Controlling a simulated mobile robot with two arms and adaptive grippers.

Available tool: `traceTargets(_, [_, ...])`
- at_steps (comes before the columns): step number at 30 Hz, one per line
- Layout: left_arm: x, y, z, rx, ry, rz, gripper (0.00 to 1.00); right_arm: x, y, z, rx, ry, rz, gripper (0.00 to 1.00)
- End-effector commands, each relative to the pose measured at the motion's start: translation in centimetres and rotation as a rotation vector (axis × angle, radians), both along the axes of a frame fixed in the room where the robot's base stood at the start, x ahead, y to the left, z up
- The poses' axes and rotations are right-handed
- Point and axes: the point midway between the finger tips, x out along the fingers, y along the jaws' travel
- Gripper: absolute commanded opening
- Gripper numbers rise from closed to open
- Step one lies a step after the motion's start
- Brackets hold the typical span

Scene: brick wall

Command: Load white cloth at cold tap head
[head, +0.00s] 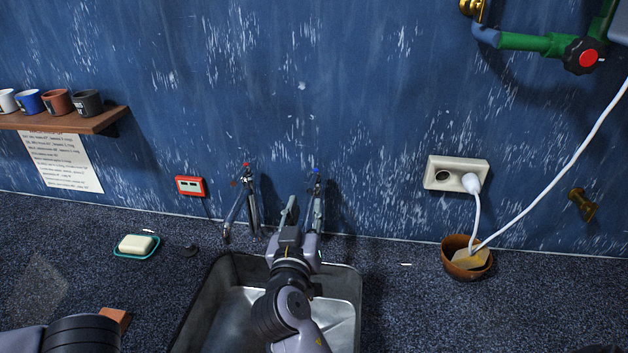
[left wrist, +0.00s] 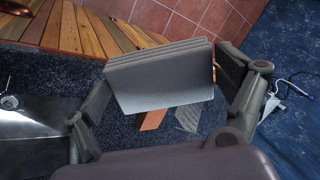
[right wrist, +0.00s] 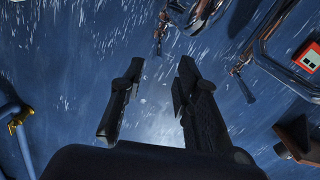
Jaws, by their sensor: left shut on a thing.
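The cold tap (head: 317,190) with its blue head stands at the wall above the sink. My right gripper (head: 302,218) is in front of it, close by; I cannot tell whether they touch. In the right wrist view its fingers (right wrist: 155,85) are apart with nothing between them, and tap parts show just beyond. The cloth (left wrist: 160,85), a folded pale grey stack, shows in the left wrist view. My left gripper (left wrist: 168,98) is shut on it, a finger at each side. In the head view only my left arm shows at the bottom left; the cloth is out of that view.
The metal sink (head: 347,280) lies below the taps. The red-headed tap (head: 250,200) stands to the left. A soap dish (head: 136,247) and a reddish brick (head: 116,319) lie on the left of the counter. A brown bowl (head: 455,262) stands right, under a wall socket (head: 457,174).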

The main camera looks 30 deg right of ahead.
Motion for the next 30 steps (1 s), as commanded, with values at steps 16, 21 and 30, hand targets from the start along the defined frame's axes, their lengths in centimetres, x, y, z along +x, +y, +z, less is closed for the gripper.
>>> traceTargets(16, [0.0,0.0,3.6,0.000,0.000,0.000,0.69,7.7,-5.6,0.3,-0.003,0.001,-0.002,0.29])
traceTargets(21, [0.0,0.0,4.0,0.000,0.000,0.000,0.69,9.1,-6.6,0.1,0.000,0.001,0.000,0.29])
traceTargets(30, [0.0,0.0,4.0,0.000,0.000,0.000,0.69,9.4,-6.9,0.0,0.001,0.001,-0.001,0.29])
